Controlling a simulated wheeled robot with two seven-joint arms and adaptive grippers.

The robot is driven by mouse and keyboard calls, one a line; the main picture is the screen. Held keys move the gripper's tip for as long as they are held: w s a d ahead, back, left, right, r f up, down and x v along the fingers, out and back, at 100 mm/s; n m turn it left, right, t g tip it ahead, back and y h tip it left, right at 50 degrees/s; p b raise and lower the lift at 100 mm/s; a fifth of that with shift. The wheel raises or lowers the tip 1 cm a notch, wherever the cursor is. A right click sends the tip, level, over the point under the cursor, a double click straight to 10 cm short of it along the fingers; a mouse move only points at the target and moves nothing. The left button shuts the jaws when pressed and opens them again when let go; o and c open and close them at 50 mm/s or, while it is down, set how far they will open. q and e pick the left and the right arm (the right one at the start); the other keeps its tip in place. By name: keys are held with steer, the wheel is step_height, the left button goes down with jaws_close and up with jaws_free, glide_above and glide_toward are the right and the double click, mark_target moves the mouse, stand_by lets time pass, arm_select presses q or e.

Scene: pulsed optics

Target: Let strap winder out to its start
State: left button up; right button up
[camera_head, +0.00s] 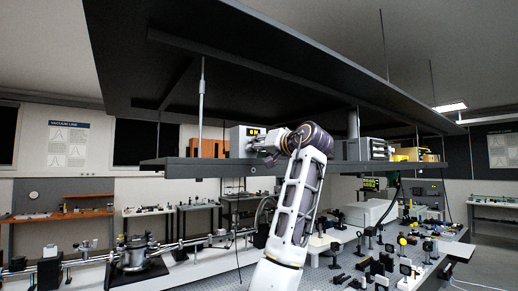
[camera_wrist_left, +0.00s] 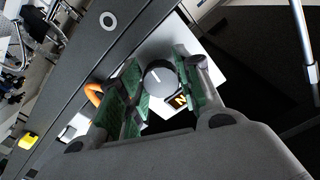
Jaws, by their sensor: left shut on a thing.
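A round dark grey knob with a white pointer line (camera_wrist_left: 158,76), which I take to be the strap winder, shows in the left wrist view on the front of a white box. The box (camera_head: 240,141) stands on the hanging shelf in the head view, with a small yellow-lit display (camera_head: 253,132); an "N" shows on it in the wrist view. My left gripper (camera_head: 266,144) is at the box front. In the left wrist view its green-padded fingers (camera_wrist_left: 161,88) are on both sides of the knob, shut on it. The strap cannot be made out. My right gripper is not in view.
The shelf (camera_head: 205,168) has a dark front edge just below my gripper. An orange curved piece (camera_wrist_left: 94,93) lies near the fingers. A thin support rod (camera_head: 201,95) and a dark overhead panel limit room above.

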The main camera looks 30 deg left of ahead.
arm_select(q)
steer(key=shift+w+f+n, duration=0.15)
steer(key=shift+f+n, duration=0.1)
steer(key=shift+n, duration=0.85)
steer(key=o, duration=1)
steer(key=shift+r, duration=0.15)
steer(key=shift+o, duration=0.2)
steer(key=shift+d, duration=0.1)
steer(key=v, duration=1.2)
